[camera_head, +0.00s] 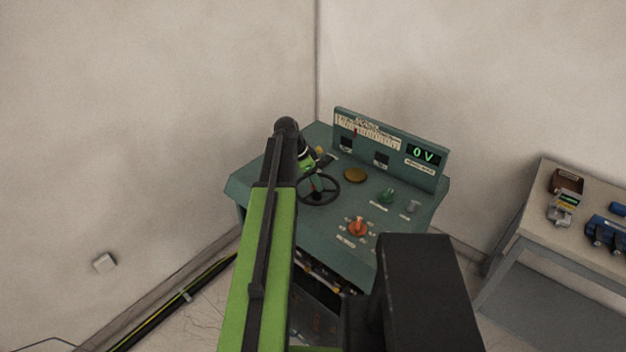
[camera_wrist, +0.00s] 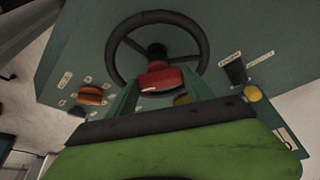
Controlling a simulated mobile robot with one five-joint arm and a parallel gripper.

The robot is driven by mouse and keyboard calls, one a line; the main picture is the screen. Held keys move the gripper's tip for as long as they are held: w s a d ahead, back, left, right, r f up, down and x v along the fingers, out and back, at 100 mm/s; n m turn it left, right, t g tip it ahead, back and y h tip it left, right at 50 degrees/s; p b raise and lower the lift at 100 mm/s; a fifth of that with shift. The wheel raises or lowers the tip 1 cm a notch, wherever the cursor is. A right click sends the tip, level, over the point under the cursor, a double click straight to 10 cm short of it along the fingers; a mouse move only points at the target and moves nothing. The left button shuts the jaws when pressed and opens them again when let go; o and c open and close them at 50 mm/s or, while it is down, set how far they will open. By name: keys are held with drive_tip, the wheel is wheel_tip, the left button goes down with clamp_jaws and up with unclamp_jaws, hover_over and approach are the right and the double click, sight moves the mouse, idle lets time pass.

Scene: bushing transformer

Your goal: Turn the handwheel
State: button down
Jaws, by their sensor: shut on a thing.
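The handwheel (camera_head: 333,194) is a black ring with dark spokes on the teal console (camera_head: 270,187). In the wrist view the handwheel (camera_wrist: 204,47) fills the top middle, with a dark hub and a red part just below it, inside the rim. My gripper (camera_wrist: 160,82) reaches in at the wheel's lower side. In the head view my gripper (camera_head: 316,182) is at the wheel's left side, partly hidden by my arm. The exact contact is hard to see.
The console's back panel has a green display (camera_head: 424,155) reading 0 V. An orange knob (camera_head: 357,227), a green knob (camera_head: 388,195) and a yellow disc (camera_head: 356,175) sit near the wheel. A side table (camera_head: 530,225) stands at right. Walls close in behind the console.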

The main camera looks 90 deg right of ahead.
drive_tip(key=shift+s+d, duration=0.15)
drive_tip(key=shift+s, duration=0.05)
idle(0.3)
drive_tip(key=shift+c, duration=2)
unclamp_jaws()
drive_tip(key=shift+w, duration=0.1)
drive_tip(key=p+v, duration=1.6)
drive_tip(key=v, duration=0.1)
drive_tip(key=shift+w+r, duration=0.15)
drive_tip(key=shift+w, duration=0.05)
